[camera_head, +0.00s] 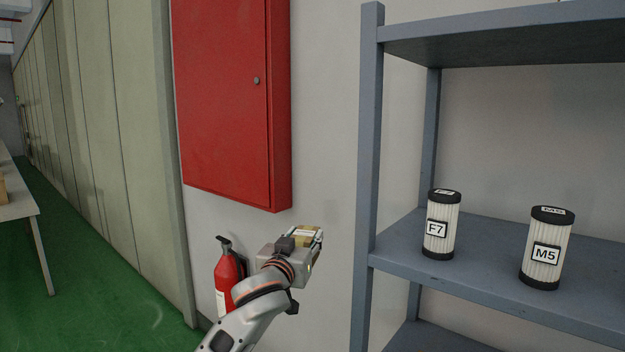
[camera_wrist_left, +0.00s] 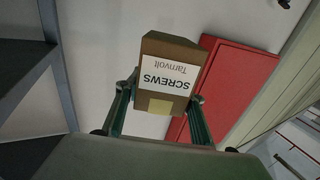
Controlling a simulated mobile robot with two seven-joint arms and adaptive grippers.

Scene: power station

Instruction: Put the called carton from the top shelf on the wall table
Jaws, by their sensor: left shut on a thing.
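My left gripper (camera_head: 303,243) is shut on a brown carton (camera_wrist_left: 172,52). In the left wrist view, the carton sits between the two fingers and its white label reads "SCREWS Tarnvolt". In the head view only a small part of the carton (camera_head: 308,236) shows at the gripper, held in the air in front of the wall, left of the shelf rack. A pale table (camera_head: 22,205) stands at the far left edge, partly cut off. The upper shelf (camera_head: 500,38) is at top right; its top is mostly out of view. My right gripper is not in view.
The blue-grey rack (camera_head: 366,180) holds filter cylinders F7 (camera_head: 440,228) and M5 (camera_head: 545,250) on a lower shelf. A red wall cabinet (camera_head: 225,100) and a fire extinguisher (camera_head: 228,280) are near my left arm. A brown box (camera_head: 2,190) sits on the table. Green floor (camera_head: 95,280) is clear.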

